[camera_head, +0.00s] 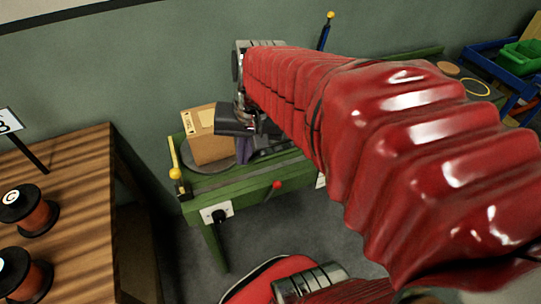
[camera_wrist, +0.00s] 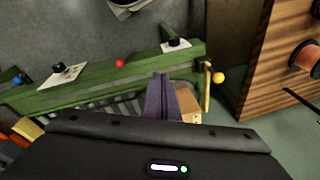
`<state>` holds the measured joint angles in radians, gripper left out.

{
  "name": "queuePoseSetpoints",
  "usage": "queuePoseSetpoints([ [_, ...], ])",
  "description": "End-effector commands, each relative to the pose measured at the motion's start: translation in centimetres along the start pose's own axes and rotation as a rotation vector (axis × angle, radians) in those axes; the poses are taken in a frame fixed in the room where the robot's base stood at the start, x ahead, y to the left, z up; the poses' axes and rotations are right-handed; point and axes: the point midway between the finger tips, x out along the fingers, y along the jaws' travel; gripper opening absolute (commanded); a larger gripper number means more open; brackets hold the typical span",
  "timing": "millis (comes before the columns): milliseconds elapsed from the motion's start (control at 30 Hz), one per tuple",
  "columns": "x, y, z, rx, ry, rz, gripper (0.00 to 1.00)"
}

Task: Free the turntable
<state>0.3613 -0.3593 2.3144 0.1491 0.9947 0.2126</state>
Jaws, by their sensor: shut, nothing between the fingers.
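The turntable, a grey disc (camera_head: 188,162), lies on the left end of the green bench in the head view. A tan cardboard box (camera_head: 207,138) with a label on its top stands on it and hides most of it. The box shows partly in the wrist view (camera_wrist: 190,118), just right of my fingers. My gripper (camera_head: 250,148) is to the right of the box, its purple fingers together and empty. The fingers also show in the wrist view (camera_wrist: 161,97). I cannot tell whether they touch the box.
The green bench (camera_head: 240,188) carries a yellow-knobbed lever (camera_head: 174,172) at its left end and a red knob (camera_head: 277,185) in front. A wooden table (camera_head: 70,165) with copper-coloured spools (camera_head: 38,216) stands at left. Blue and green bins (camera_head: 522,53) are at far right.

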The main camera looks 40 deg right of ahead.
Motion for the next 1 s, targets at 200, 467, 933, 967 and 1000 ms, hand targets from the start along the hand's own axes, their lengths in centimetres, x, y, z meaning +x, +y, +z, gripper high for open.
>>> queuePoseSetpoints([
  [200,2.4,3.5,-3.2,0.28,-0.104,0.005,0.0],
  [467,5.4,8.4,-6.3,0.61,-0.22,-0.005,0.0],
  [933,11.6,19.5,-9.4,1.203,-0.428,-0.06,0.0],
  [967,12.0,20.2,-9.5,1.238,-0.44,-0.064,0.0],
  [1000,12.5,21.1,-9.5,1.281,-0.457,-0.07,0.0],
])
